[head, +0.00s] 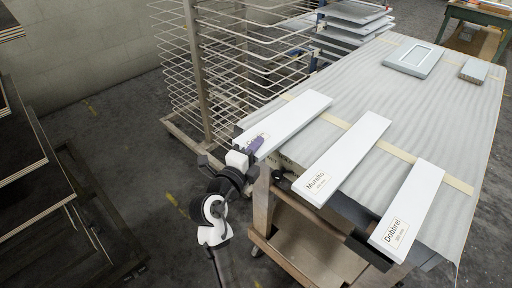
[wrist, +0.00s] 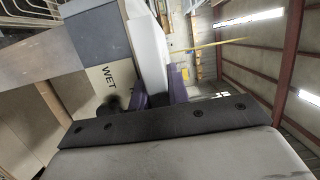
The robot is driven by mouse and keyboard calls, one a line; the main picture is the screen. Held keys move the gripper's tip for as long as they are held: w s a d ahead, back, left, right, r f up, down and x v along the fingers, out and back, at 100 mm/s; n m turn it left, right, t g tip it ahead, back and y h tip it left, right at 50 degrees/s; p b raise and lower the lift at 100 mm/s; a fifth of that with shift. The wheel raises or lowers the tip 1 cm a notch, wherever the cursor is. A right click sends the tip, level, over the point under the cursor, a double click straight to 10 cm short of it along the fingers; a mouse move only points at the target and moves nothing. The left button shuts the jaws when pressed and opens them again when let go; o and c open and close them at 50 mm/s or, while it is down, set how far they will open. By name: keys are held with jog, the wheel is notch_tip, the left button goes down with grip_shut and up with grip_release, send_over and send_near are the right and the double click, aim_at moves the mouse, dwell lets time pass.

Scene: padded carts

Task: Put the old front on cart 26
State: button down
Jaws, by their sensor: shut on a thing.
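My gripper (head: 252,147), with purple fingers, is shut on the near end of the leftmost white board (head: 296,118). The gripper partly covers that board's label, so I cannot read it. In the wrist view the white board (wrist: 148,50) runs away from between the purple fingers (wrist: 160,92). I cannot tell whether it rests on the padded top or is just above it. A board marked Murello (head: 345,158) and one marked Dobbrel (head: 411,210) lie to its right. A grey framed front (head: 414,59) lies at the far end. No cart number 26 is readable.
The padded cart (head: 470,115) has a grey ribbed cover with pale tape strips. A smaller grey block (head: 474,71) lies at its far right. A wire drying rack (head: 205,70) stands left of it, and dark stacked shelves (head: 25,170) stand at far left. A WET sign (wrist: 108,76) shows.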

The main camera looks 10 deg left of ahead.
jog(key=shift+f+b, duration=0.45)
jog(key=shift+b, duration=0.15)
jog(key=c, duration=1.3)
grip_release()
jog(key=shift+o, duration=0.2)
jog(key=shift+s+f, duration=0.1)
jog(key=shift+s, duration=0.05)
jog(key=b+v, duration=0.2)
jog(key=v, duration=1.1)
jog(key=shift+s+a, duration=0.2)
jog(key=shift+s, duration=0.1)
